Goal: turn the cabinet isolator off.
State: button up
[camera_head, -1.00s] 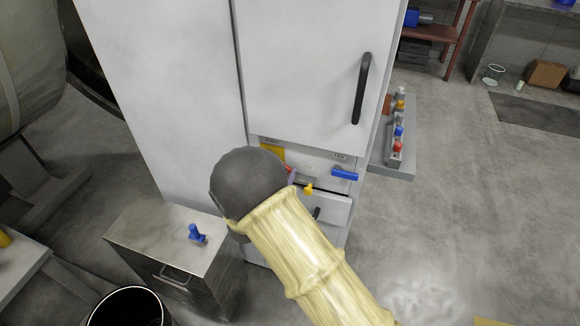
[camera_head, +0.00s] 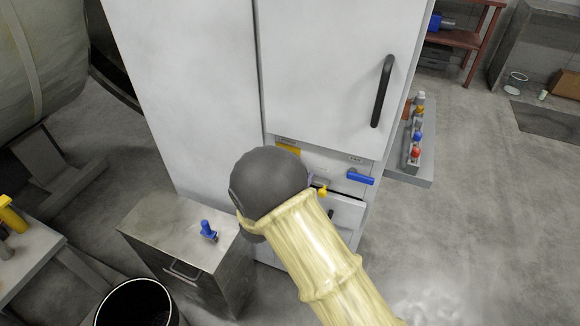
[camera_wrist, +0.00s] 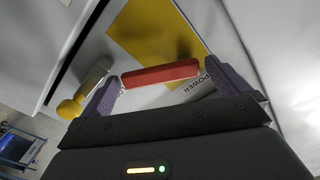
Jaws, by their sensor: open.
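In the wrist view my gripper (camera_wrist: 162,74) is open, with one purple finger on each side of a red handle (camera_wrist: 150,76). The handle spans the gap between the fingertips; I cannot tell whether they touch it. A yellow plate (camera_wrist: 145,32) lies behind it, and a label reading POWER is partly hidden by the right finger. In the head view my arm hides the red handle and most of my gripper. The white cabinet (camera_head: 325,70) shows its yellow plate (camera_head: 289,149) just above my wrist.
A blue lever (camera_head: 360,177) and a yellow knob (camera_head: 322,190) sit on the cabinet front, right of my wrist; the yellow knob also shows in the wrist view (camera_wrist: 70,108). A black door handle (camera_head: 382,90) is above. A low metal box (camera_head: 160,225) stands left.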

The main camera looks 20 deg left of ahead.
jog(key=s, duration=1.7)
jog(key=shift+s+a+b, duration=0.15)
jog(key=shift+a+b, duration=0.1)
jog(key=shift+b, duration=0.2)
